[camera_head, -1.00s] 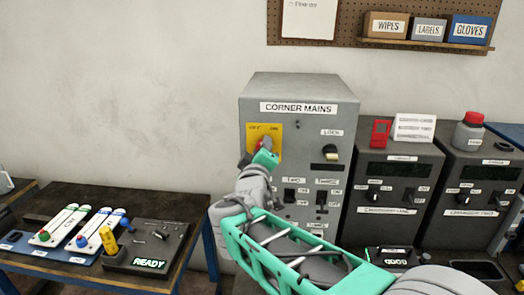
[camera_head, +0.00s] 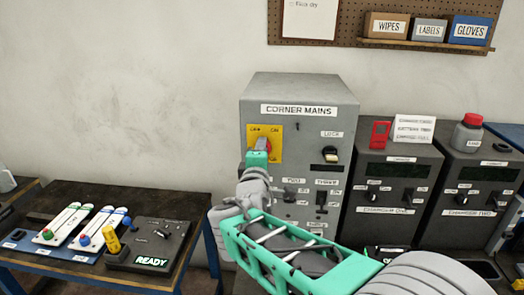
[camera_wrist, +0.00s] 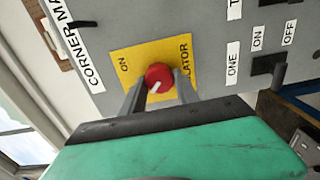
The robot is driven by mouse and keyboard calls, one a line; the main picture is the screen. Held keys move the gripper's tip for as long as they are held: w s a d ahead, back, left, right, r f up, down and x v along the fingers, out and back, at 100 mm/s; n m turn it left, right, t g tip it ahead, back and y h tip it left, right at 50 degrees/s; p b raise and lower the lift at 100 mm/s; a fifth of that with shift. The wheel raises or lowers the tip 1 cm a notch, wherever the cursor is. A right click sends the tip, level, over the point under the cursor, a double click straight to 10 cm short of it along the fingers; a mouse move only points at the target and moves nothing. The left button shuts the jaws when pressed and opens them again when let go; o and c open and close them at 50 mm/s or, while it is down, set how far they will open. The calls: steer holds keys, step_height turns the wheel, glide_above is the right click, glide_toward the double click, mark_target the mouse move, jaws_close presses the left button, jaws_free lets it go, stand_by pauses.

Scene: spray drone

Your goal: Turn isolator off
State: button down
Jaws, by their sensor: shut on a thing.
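The isolator is a red rotary knob (camera_wrist: 159,77) on a yellow plate (camera_wrist: 190,57) on the grey Corner Mains cabinet (camera_head: 298,92). In the wrist view a white mark shows on the knob, and the plate reads ON and part of the word ISOLATOR. My gripper (camera_wrist: 157,88) has one finger on each side of the knob and is shut on it.
The cabinet also carries a lock switch (camera_head: 330,155) and switches labelled one and three. Two dark charger units (camera_head: 396,205) stand to the right. A bench with a READY panel (camera_head: 150,262) is at lower left.

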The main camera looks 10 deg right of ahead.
stand_by(0.3)
steer(key=c, duration=0.9)
jaws_free()
steer(key=b+v, duration=0.2)
steer(key=v, duration=0.5)
steer(key=shift+s, duration=0.35)
steer(key=shift+a, duration=0.1)
